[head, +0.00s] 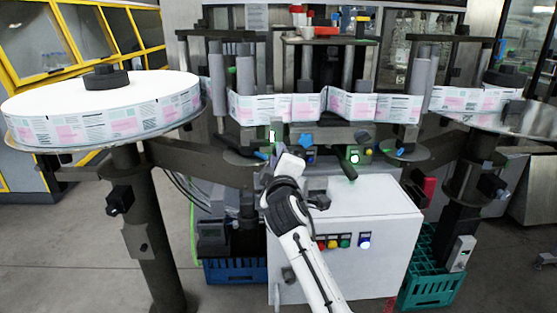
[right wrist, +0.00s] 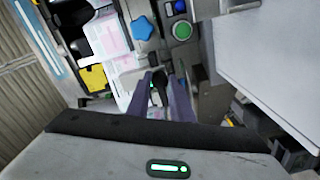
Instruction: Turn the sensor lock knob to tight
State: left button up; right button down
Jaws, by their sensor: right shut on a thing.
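My right gripper (head: 281,150) reaches from below to the front of the labeller, left of the blue star-shaped knob (head: 306,141). In the right wrist view, my two fingers (right wrist: 163,82) are closed around a small dark part, seemingly the sensor lock knob (right wrist: 158,88). A small green light shows beside it. The fingers hide most of the knob, and I cannot read how tight it is. The blue star knob also shows in the right wrist view (right wrist: 142,28), apart from my fingers. My left gripper is not in view.
The label web (head: 375,107) runs behind the knobs between the large left reel (head: 100,108) and the right reel (head: 470,98). A white cabinet (head: 385,215) with coloured buttons stands below. A yellow knob (head: 367,151) is farther right. A teal crate (head: 432,285) sits on the floor.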

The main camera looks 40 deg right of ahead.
jog(key=shift+f+m+b, duration=0.15)
jog(key=shift+m+b, duration=0.8)
jog(key=shift+m, duration=3.75)
jog(key=c, duration=1.6)
grip_release()
jog(key=shift+o, duration=0.2)
